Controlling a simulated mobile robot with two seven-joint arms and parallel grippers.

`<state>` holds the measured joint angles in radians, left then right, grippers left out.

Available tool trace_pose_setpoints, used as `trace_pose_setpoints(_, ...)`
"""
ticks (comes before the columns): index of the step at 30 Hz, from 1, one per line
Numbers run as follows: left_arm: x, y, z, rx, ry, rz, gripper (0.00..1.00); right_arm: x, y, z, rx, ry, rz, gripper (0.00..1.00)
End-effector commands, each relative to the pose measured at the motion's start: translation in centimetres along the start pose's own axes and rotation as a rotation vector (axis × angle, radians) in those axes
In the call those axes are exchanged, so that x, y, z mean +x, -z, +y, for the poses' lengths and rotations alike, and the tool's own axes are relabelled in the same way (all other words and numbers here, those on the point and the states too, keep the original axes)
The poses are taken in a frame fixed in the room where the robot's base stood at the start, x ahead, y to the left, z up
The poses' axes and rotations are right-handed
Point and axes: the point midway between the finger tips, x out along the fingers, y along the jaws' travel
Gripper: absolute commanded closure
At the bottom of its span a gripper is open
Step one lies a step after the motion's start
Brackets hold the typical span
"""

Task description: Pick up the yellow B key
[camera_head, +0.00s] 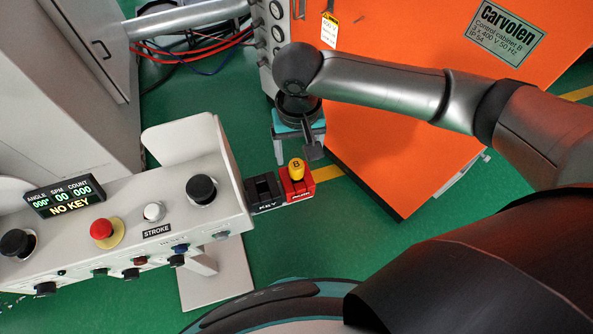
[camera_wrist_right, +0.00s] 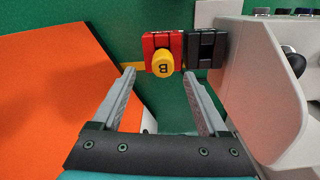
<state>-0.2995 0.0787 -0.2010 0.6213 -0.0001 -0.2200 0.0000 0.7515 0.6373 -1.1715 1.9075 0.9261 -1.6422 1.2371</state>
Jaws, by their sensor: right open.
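The yellow B key (camera_head: 297,168) stands in a red holder (camera_head: 299,188) fixed at the right end of the grey press console. In the right wrist view the yellow B key (camera_wrist_right: 163,64) shows its letter B, with the red holder (camera_wrist_right: 162,42) around its base. My right gripper (camera_head: 312,152) is close behind the key in the head view. In the right wrist view my right gripper (camera_wrist_right: 160,85) is open and empty, its fingers on either side of the key's line and just short of it. My left gripper is not in view.
A black KEY slot block (camera_head: 264,192) sits directly beside the red holder. The console (camera_head: 140,222) carries a red button (camera_head: 102,230), knobs and a display reading NO KEY. An orange control cabinet (camera_head: 400,150) stands to the right. Green floor (camera_head: 320,230) is clear before the holder.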

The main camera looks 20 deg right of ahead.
Motion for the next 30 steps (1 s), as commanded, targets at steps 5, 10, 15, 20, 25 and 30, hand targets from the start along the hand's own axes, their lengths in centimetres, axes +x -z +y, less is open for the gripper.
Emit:
trace_pose_setpoints(5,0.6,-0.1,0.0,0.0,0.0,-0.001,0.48,1.6,-0.1,-0.1,-0.001,-0.001,0.0,0.23)
trace_pose_setpoints(10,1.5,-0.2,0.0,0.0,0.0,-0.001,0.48,4.2,-0.2,-0.4,-0.001,-0.001,-0.001,0.23)
trace_pose_setpoints(15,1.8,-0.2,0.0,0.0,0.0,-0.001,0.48,5.5,-0.1,-0.4,-0.002,0.0,0.001,0.23)
trace_pose_setpoints(20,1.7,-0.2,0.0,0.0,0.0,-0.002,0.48,5.4,-0.1,-0.4,-0.002,0.0,0.002,0.23)
trace_pose_setpoints(25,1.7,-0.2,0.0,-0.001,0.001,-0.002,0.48,5.4,-0.1,-0.4,-0.002,0.0,0.001,0.36)
trace_pose_setpoints(30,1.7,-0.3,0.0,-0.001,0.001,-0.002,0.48,5.4,-0.1,-0.4,-0.002,0.0,0.001,0.55)
